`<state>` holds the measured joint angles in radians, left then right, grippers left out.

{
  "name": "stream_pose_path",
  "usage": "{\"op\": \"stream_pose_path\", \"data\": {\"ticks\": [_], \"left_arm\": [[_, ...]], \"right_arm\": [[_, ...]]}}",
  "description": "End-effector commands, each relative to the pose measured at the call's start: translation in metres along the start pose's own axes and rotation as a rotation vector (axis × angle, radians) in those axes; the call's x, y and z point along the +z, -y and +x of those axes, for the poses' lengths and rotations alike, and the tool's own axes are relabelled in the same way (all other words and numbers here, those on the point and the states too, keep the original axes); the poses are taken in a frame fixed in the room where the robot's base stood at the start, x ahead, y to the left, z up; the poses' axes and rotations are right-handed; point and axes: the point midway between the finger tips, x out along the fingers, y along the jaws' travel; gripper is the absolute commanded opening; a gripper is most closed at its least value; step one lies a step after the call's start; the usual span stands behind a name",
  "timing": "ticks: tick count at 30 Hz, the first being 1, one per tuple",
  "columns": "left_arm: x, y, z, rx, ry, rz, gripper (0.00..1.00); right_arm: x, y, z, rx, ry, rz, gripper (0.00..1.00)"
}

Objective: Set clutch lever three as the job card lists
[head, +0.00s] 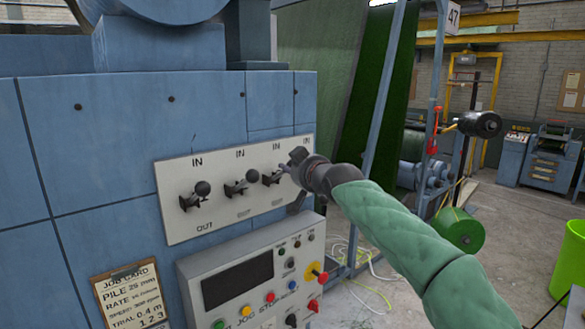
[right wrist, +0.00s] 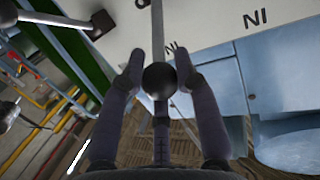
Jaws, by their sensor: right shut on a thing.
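A pale panel (head: 178,225) on the blue machine carries a row of black levers, with IN above and OUT below. The first lever (head: 203,188) and second lever (head: 253,175) stand free, their ball knobs sticking out. My right gripper (head: 293,163) is at the third lever (head: 270,178) and hides its end and part of the fourth. In the right wrist view the fingers (right wrist: 160,75) are shut around a black ball knob (right wrist: 159,79). The job card (head: 128,295) hangs lower left; its last line reads 1 2 3, marks below unclear. My left gripper is not in view.
A grey control box (head: 245,250) with a dark screen, buttons and knobs juts out below the panel. A green turf sheet (head: 385,90) and a blue frame stand right of the machine. Cables lie on the floor; a lime bin (head: 570,258) is at far right.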

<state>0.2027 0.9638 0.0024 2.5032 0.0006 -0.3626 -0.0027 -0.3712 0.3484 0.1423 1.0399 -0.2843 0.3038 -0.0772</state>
Motion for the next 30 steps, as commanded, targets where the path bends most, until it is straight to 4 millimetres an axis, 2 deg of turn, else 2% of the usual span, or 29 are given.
{"op": "stream_pose_path", "data": {"ticks": [1,13,14,15,16,26,30], "left_arm": [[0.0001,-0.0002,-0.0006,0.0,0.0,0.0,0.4],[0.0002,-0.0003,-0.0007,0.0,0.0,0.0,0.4],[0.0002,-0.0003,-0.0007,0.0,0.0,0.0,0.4],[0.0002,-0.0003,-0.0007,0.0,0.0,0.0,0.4],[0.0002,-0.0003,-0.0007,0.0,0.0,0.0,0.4],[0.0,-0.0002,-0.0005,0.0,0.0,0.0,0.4],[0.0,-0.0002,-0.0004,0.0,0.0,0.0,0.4]], "right_arm": [[-0.0096,-0.002,-0.0036,0.003,-0.019,0.001,0.0],[-0.0112,-0.0022,-0.0043,0.004,-0.022,0.002,0.0],[-0.0113,-0.0022,-0.0043,0.004,-0.022,0.002,0.4],[-0.0111,-0.0022,-0.0043,0.004,-0.021,0.002,0.51],[-0.0106,-0.0021,-0.0041,0.003,-0.02,0.002,0.56],[-0.0045,-0.0007,-0.002,0.001,-0.008,0.001,0.56],[-0.0043,-0.0007,-0.0084,0.001,-0.007,0.001,0.56]]}}
